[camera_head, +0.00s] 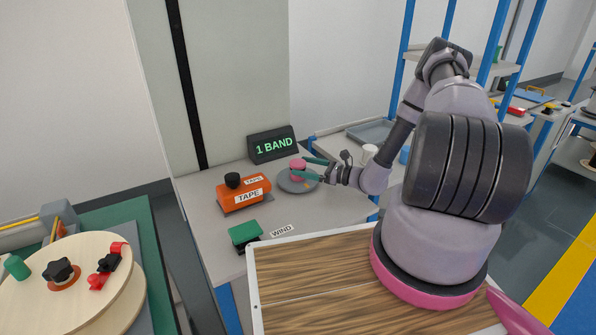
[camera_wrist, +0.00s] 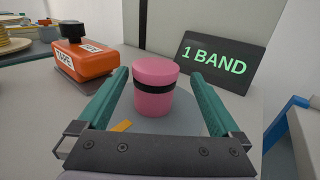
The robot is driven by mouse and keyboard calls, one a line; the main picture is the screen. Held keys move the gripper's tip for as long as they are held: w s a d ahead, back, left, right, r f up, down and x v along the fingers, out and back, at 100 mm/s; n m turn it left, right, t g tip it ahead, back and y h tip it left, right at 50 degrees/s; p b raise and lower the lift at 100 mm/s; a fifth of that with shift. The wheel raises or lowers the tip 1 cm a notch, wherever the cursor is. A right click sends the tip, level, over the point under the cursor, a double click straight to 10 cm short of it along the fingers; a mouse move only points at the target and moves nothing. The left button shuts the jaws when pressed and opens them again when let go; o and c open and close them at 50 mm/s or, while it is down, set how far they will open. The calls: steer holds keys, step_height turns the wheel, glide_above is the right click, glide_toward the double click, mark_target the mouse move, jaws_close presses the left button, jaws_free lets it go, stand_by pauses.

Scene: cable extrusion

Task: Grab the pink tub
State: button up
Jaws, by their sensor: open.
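The pink tub (camera_wrist: 153,99) stands upright on a round grey disc (camera_wrist: 185,125), with a black band around it just under its lid. In the head view the tub (camera_head: 298,168) is small and partly hidden by my gripper. My gripper (camera_head: 312,168) has two green fingers and is open. In the wrist view the fingers (camera_wrist: 160,80) stand on either side of the tub, with a visible gap on each side. The left fingertip is closer to the tub than the right one.
An orange tape dispenser (camera_head: 243,195) stands left of the disc. A black sign reading "1 BAND" (camera_head: 272,145) stands behind the tub. A green block (camera_head: 244,235) sits near the table's front by a "WIND" label (camera_head: 282,231). A small orange piece (camera_wrist: 122,126) lies on the disc.

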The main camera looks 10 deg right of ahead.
mark_target(293, 166)
steer(key=x, duration=0.4)
steer(key=shift+s+a+f, duration=0.25)
steer(key=shift+a+f, duration=0.05)
steer(key=shift+w+a, duration=0.4)
steer(key=shift+a, duration=0.1)
steer(key=c, duration=1.4)
